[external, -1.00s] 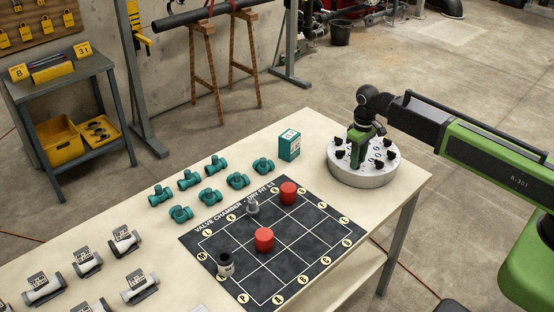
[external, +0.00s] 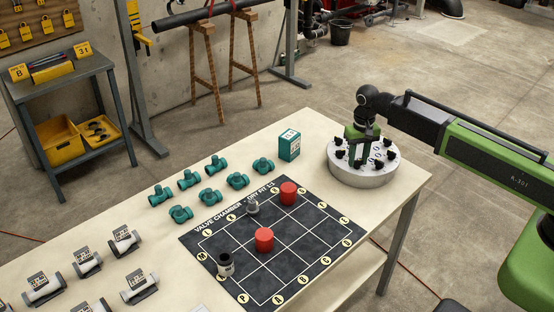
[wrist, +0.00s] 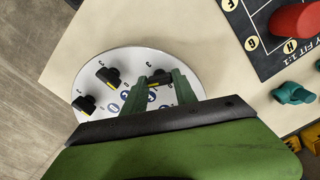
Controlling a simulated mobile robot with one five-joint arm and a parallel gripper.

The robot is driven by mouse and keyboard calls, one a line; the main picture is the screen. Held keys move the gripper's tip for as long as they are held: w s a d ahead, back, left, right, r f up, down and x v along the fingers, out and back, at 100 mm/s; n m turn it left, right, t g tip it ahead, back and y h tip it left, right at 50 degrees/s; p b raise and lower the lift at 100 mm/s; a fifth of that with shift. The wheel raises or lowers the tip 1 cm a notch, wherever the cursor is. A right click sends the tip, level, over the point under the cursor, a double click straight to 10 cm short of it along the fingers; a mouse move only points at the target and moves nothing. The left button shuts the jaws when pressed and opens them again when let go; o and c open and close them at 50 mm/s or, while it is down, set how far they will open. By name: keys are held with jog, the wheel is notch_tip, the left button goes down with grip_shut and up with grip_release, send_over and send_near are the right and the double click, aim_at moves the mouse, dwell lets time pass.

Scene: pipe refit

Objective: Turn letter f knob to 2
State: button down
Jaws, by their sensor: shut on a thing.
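The round white knob panel (external: 362,179) stands at the right end of the table, with several black knobs on its top. In the wrist view the panel (wrist: 118,62) shows black knobs with yellow marks, one at the left (wrist: 86,104) and one at the upper left (wrist: 108,76). My gripper (external: 359,160) points down over the panel. In the wrist view its green fingers (wrist: 160,82) are shut on a black knob (wrist: 158,75) near the panel's far rim. The letter of the held knob and its pointer setting are too small or covered to read.
A dark grid mat (external: 300,252) with red cylinders (external: 264,239) lies left of the panel. A green box (external: 289,145) stands close by the panel's left. Several teal fittings (external: 210,196) and grey pipe pieces (external: 88,262) stand farther left.

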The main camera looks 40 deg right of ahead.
aim_at(358, 160)
dwell(0.3)
jog(key=c, duration=1)
grip_release()
notch_tip(358, 160, up, 17)
jog(key=p, duration=1.7)
jog(key=shift+r, duration=0.2)
jog(key=shift+f, duration=0.1)
